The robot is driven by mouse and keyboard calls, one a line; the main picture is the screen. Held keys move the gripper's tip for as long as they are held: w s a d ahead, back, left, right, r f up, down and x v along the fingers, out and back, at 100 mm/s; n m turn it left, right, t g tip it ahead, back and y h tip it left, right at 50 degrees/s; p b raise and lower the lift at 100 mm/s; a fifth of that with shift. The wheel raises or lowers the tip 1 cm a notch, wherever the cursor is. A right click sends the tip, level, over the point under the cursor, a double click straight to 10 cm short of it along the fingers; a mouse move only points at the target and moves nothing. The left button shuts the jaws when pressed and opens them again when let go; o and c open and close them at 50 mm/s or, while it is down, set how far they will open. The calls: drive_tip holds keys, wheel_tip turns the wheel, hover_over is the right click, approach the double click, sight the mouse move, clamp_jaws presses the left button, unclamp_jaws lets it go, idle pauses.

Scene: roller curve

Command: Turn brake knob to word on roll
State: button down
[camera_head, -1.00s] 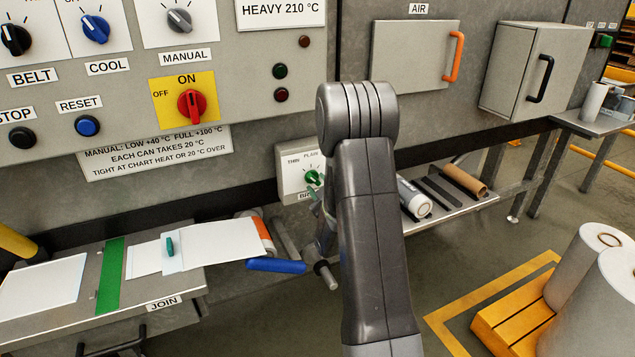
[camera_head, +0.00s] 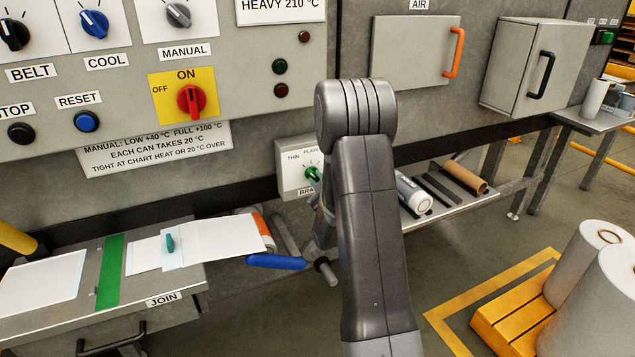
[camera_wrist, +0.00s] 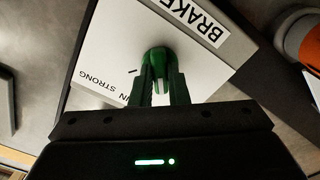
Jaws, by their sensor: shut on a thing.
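The green brake knob (camera_head: 313,173) sits on a pale panel (camera_head: 291,182) on the machine front, partly behind my arm. "THIN" and "PLAIN" show above it, with a partly hidden "BRAKE" label below. In the wrist view my gripper (camera_wrist: 165,92) is shut on the green knob (camera_wrist: 160,58), one finger on each side. There the panel appears turned over, with "STRONG" readable and another word partly hidden by the fingers. The knob's pointer direction is unclear. A roll with an orange end (camera_head: 262,232) lies at the left, its word not readable.
A shelf (camera_head: 452,207) with a white roll and a brown tube lies right of my arm. Large rolls (camera_head: 580,255) stand on a yellow pallet at the lower right.

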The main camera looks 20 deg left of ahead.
drive_tip(key=m+b, duration=0.1)
drive_tip(key=b, duration=0.1)
drive_tip(key=m+b, duration=0.2)
drive_tip(key=b, duration=0.1)
drive_tip(key=shift+f, duration=0.35)
drive_tip(key=m+b, duration=0.3)
drive_tip(key=m, duration=0.1)
drive_tip(key=shift+r, duration=0.15)
drive_tip(key=m+b, duration=0.2)
drive_tip(key=m, duration=0.2)
drive_tip(key=shift+r, duration=0.1)
drive_tip(key=shift+r+m+b, duration=0.1)
drive_tip(key=shift+m+b, duration=0.35)
drive_tip(key=shift+m, duration=1.95)
drive_tip(key=c, duration=1.4)
unclamp_jaws()
